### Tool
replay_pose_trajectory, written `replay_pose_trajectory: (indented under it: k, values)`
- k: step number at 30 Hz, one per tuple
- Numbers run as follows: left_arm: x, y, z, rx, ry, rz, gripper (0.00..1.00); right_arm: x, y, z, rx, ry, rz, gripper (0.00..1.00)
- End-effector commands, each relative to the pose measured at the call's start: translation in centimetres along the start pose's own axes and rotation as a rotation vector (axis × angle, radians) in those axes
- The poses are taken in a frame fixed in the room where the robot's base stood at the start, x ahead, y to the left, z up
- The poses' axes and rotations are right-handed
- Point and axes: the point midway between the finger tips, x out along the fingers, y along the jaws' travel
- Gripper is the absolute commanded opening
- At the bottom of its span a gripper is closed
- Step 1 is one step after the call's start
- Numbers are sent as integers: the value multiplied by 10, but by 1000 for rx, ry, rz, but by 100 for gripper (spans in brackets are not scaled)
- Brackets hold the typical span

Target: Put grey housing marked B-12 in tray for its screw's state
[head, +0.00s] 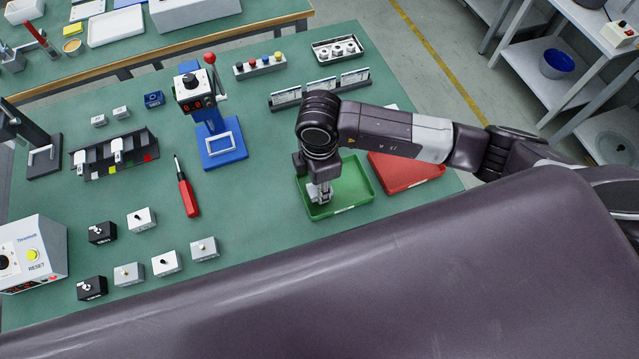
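My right gripper (320,196) points down inside the green tray (352,200), near its left side. Pale grey shapes show at its fingertips; I cannot tell whether they are only the fingers or also a housing, nor whether the fingers are open or shut. The red tray (410,170) is right of the green one, partly hidden by my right arm. Two grey housings, one in the front row's middle (128,273) and one at its right end (203,248), stand on the table with top knobs or screws. Their markings are too small to read. My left gripper is not in view.
Black housings (102,232) (91,288) and white housings (141,219) (166,262) stand nearby. A red screwdriver (187,194), a blue-based device with a lever (220,146), a black rack (115,155) and a control box (32,254) occupy the table. The table between screwdriver and green tray is clear.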

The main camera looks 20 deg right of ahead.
Motion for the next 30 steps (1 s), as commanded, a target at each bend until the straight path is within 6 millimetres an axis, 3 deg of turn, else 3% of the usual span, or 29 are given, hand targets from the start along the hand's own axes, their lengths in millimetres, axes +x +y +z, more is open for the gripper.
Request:
replay_pose_trajectory:
  k: [12, 13, 18, 26, 30]
  values:
    - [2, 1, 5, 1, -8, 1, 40, 3, 0, 0, 0, 0, 0, 0]
    - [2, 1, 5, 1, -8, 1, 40, 3, 0, 0, 0, 0, 0, 30]
    - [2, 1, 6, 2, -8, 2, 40, 3, 0, 0, 0, 0, 0, 48]
    - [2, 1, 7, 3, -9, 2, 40, 2, 0, 0, 0, 0, 0, 48]
    - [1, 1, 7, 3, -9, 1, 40, -7, 1, 0, 0, 2, 3, 48]
